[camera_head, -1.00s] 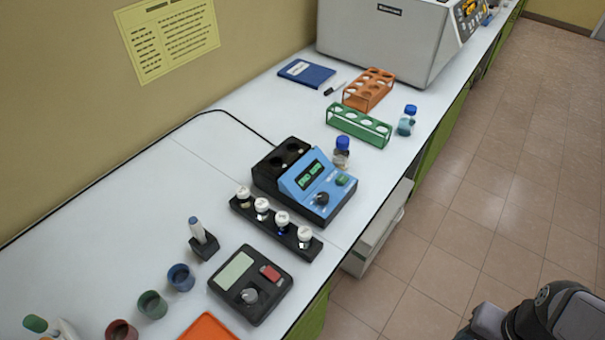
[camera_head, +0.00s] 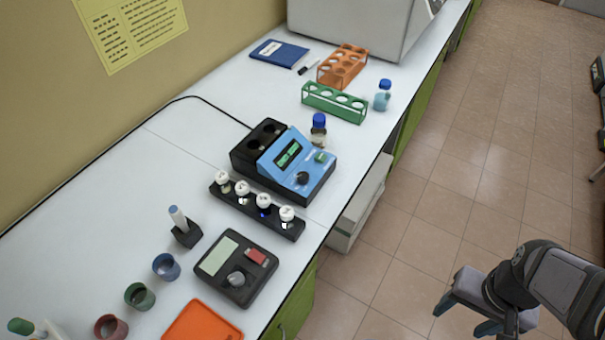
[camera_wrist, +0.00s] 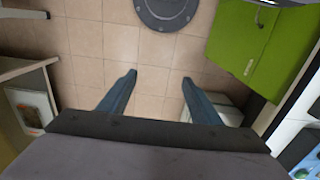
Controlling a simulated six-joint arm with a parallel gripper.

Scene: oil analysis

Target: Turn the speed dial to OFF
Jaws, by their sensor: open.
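A black device (camera_head: 211,285) with a pale panel, a red switch (camera_head: 256,256) and a grey dial (camera_head: 236,279) lies on the bench in the head view. Behind it, a blue and black device (camera_head: 272,171) with a lit display carries a black knob (camera_head: 302,178). No dial label is legible, so I cannot tell which is the speed dial. My gripper (camera_head: 466,316) is open and empty over the floor, right of the bench and apart from both devices. Its two fingers (camera_wrist: 159,79) show spread in the wrist view, with floor between them.
A black rack (camera_head: 252,212) of white-capped vials stands between the devices. An orange tray (camera_head: 203,323), small cups (camera_head: 166,267) and a pen stand (camera_head: 187,237) are near the black device. A blue-capped bottle (camera_head: 318,138) stands behind the blue device.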

